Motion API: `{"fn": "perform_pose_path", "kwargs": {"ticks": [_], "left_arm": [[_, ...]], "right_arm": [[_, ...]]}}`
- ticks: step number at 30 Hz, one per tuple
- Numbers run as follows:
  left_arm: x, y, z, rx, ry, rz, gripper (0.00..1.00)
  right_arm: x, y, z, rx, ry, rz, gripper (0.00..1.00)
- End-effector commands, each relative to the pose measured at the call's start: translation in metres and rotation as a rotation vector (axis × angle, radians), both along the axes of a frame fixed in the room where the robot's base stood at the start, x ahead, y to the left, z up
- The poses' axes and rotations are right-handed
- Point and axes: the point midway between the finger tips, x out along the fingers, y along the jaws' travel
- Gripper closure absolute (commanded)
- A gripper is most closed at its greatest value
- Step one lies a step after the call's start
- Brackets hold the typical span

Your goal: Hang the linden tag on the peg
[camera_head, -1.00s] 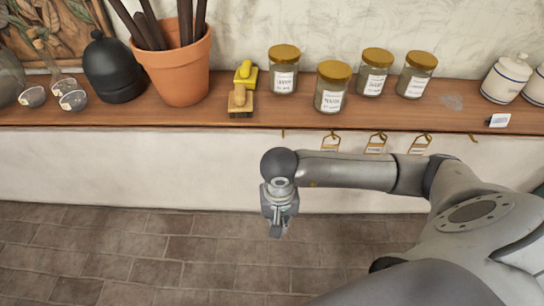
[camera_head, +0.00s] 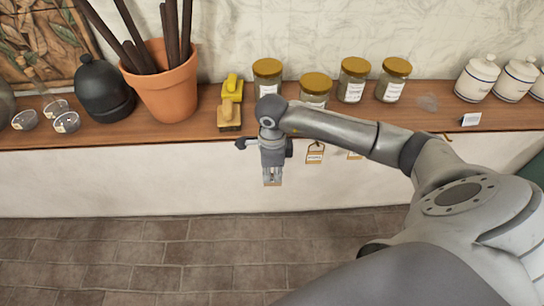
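My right gripper (camera_head: 272,180) hangs fingers-down in front of the white wall below the shelf edge, left of the hanging tags. A small tan patch shows at its fingertips; I cannot tell whether it is a held tag or the wall behind. A tan tag (camera_head: 315,154) hangs under the shelf edge just right of the gripper. A second tag (camera_head: 354,155) hangs further right, partly covered by my arm. Their lettering is too small to read. A small bare brass peg (camera_head: 447,137) shows at the right under the shelf. My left gripper is not in view.
The space over the tiled floor is clear.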

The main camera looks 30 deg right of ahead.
Motion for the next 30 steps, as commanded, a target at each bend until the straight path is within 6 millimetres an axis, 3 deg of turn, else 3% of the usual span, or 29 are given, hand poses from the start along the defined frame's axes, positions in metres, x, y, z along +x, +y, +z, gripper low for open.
{"fn": "perform_pose_path", "kwargs": {"ticks": [24, 30], "left_arm": [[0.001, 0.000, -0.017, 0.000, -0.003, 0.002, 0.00], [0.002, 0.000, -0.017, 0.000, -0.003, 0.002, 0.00]], "right_arm": [[0.040, -0.024, -0.006, -0.001, -0.001, 0.003, 1.00], [0.040, -0.024, -0.006, -0.001, -0.001, 0.004, 1.00]]}}
